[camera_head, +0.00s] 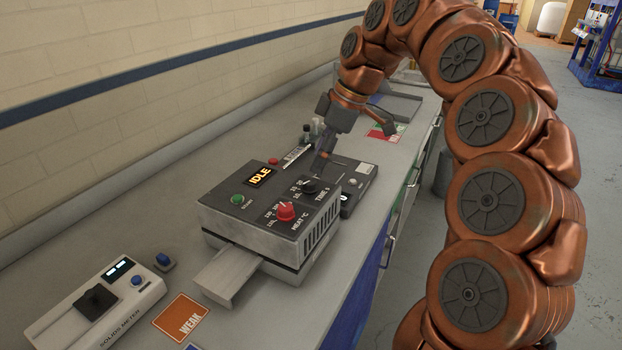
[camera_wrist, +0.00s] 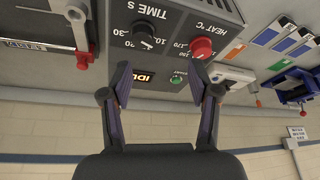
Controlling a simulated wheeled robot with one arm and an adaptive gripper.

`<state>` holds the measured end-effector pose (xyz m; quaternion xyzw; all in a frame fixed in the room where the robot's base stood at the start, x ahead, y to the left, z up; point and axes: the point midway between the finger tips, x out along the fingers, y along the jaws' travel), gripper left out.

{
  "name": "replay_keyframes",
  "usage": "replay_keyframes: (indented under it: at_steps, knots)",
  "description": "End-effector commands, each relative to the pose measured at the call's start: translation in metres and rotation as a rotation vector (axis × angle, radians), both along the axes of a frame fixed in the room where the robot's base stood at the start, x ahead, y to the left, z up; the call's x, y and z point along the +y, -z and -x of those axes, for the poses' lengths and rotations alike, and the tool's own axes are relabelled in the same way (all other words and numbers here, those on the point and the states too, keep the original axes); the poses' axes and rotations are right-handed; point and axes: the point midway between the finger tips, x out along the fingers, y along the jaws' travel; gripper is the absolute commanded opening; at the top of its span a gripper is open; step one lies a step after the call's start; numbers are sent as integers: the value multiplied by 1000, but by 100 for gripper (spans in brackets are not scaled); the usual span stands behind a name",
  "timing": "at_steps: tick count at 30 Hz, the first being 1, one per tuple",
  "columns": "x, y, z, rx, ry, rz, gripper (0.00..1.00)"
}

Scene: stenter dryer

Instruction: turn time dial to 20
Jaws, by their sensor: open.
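The dryer (camera_head: 245,222) is a grey box with a dark top panel on the bench. Its black time dial (camera_head: 310,187) sits near the panel's back right edge, with numbers beside it. My gripper (camera_head: 322,162) is over the far side of the panel, close to the dial. In the wrist view the two fingers (camera_wrist: 160,80) are apart, with nothing between them, and the dial lies beyond their tips.
The red heat dial (camera_head: 286,211) stands beside the time dial. The display (camera_head: 260,175) reads IDLE, with a green button (camera_head: 237,199) near it. A metal tray (camera_head: 228,272) juts out in front. A solids meter (camera_head: 100,305) is at the lower left.

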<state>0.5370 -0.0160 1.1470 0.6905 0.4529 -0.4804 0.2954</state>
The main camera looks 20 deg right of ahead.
Motion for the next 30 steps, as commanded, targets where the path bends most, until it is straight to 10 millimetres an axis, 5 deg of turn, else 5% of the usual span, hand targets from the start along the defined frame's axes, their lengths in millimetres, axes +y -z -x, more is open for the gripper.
replay_keyframes:
  at_steps: [13,30]
  knots:
    - [-13,8,-21,-32,-38,-8,61]
    - [7,61,-28,-29,-36,-9,61]
